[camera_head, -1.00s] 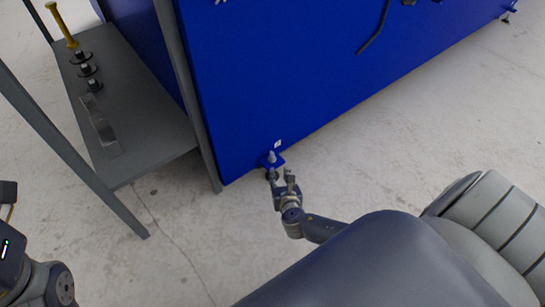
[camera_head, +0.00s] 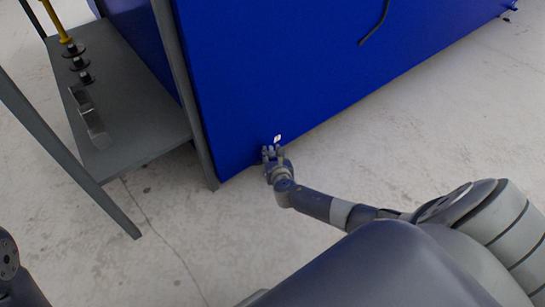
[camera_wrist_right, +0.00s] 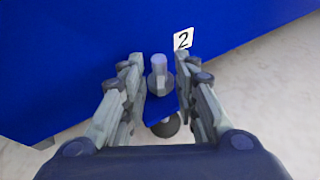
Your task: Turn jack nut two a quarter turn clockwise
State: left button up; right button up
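Jack nut two (camera_wrist_right: 159,86) shows in the right wrist view on a stud at the blue machine's lower edge, beside a white label with a "2" (camera_wrist_right: 183,40). A dark round foot (camera_wrist_right: 165,126) is partly visible below it. My right gripper (camera_wrist_right: 155,75) is open, with one finger on each side of the nut and a gap showing to each finger. In the head view my right gripper (camera_head: 272,152) is at the machine's lower corner and hides the nut. Only a part of my left arm shows at the lower left; its gripper is not in view.
The blue machine (camera_head: 270,70) fills the top middle. A grey shelf (camera_head: 150,120) with legs stands at the left, holding a yellow-handled tool (camera_head: 56,22), several dark round parts and a metal piece (camera_head: 92,122). The pale floor (camera_head: 420,130) is clear at the right.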

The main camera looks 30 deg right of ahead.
grip_shut()
jog(key=shift+a, duration=0.1)
